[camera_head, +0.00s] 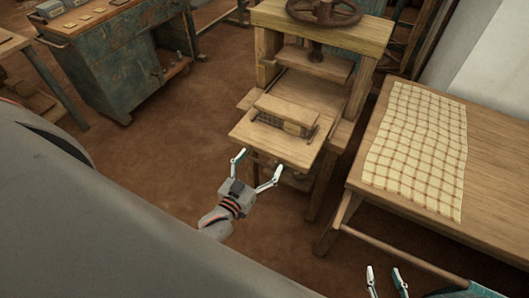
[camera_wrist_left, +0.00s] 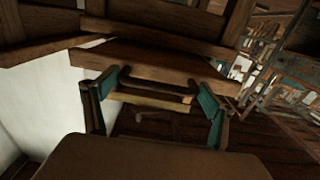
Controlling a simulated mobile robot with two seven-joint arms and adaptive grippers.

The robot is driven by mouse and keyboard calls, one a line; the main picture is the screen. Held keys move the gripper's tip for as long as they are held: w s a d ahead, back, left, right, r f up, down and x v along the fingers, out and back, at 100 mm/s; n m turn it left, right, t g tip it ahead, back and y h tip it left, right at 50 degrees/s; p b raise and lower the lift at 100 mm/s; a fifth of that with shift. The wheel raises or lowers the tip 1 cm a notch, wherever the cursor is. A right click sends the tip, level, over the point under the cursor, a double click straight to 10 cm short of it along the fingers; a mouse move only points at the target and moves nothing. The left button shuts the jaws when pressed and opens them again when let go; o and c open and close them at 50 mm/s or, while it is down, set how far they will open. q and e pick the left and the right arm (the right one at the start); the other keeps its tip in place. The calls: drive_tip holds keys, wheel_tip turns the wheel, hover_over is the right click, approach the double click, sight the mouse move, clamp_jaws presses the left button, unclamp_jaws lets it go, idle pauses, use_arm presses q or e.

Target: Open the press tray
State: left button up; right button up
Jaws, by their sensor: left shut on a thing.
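The press tray (camera_head: 247,128) is a pale wooden board that juts out of the front of the wooden press (camera_head: 318,35). A wooden block (camera_head: 287,108) lies on it over a darker lattice-sided piece. My left gripper (camera_head: 258,165) is at the tray's front edge, fingers spread wide. In the left wrist view, the tray's front (camera_wrist_left: 150,62) carries a dark bar handle (camera_wrist_left: 155,88), and the left gripper's fingers (camera_wrist_left: 155,100) stand at its two ends, shut on it. My right gripper (camera_head: 385,273) is low at the right, open and empty, away from the tray.
A wooden table (camera_head: 495,165) with a checked cloth (camera_head: 418,140) stands close to the right of the press. A teal cabinet (camera_head: 125,70) stands at the back left. Brown floor (camera_head: 165,140) is open left of the press.

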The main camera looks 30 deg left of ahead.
use_arm(q)
drive_tip(key=shift+s+d, duration=0.1)
drive_tip(key=shift+s, duration=0.4)
drive_tip(key=o, duration=1.3)
drive_tip(key=s, duration=1.2)
drive_tip(key=shift+a, duration=0.2)
drive_tip(key=s+d+f+m+g+h, duration=0.2)
drive_tip(key=s+d+f+m+g, duration=0.1)
drive_tip(key=d+f+m+g, duration=0.1)
drive_tip(key=d+f+g, duration=0.1)
drive_tip(key=d+g, duration=0.1)
drive_tip(key=g, duration=0.1)
drive_tip(key=shift+s+f, duration=0.15)
drive_tip(key=shift+s, duration=0.1)
